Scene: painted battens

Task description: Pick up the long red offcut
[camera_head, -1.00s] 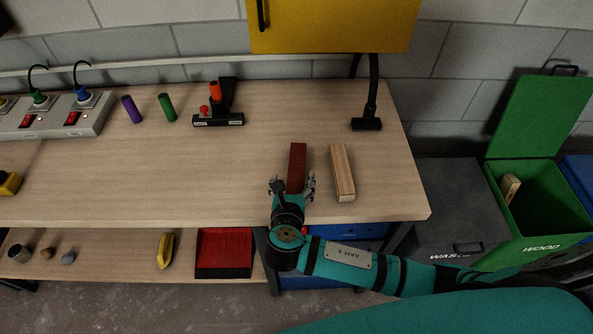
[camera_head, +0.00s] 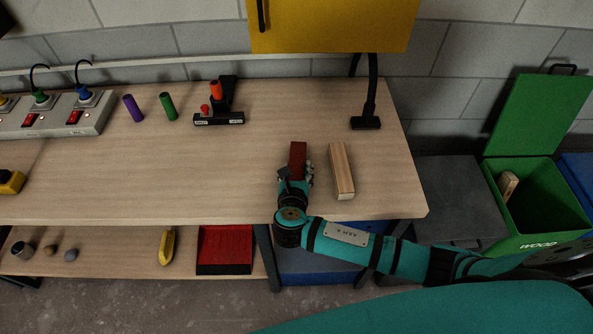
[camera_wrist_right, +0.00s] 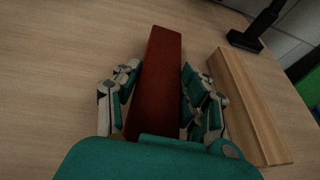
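The long red offcut (camera_head: 298,155) lies on the bench top near its front edge, pointing away from me. My right gripper (camera_head: 297,172) is over its near end. In the right wrist view the red offcut (camera_wrist_right: 157,75) runs between the fingers of my right gripper (camera_wrist_right: 160,88). The fingers appear to touch it on both sides, so the gripper looks shut on it. The palm hides its near end. It appears to rest on the bench. My left gripper is not in view.
A pale wood batten (camera_head: 342,171) lies close to the right of the gripper; it also shows in the right wrist view (camera_wrist_right: 245,105). A black nozzle on a hose (camera_head: 366,122) stands behind. An open green wood bin (camera_head: 540,205) is at the right. The bench left of the offcut is clear.

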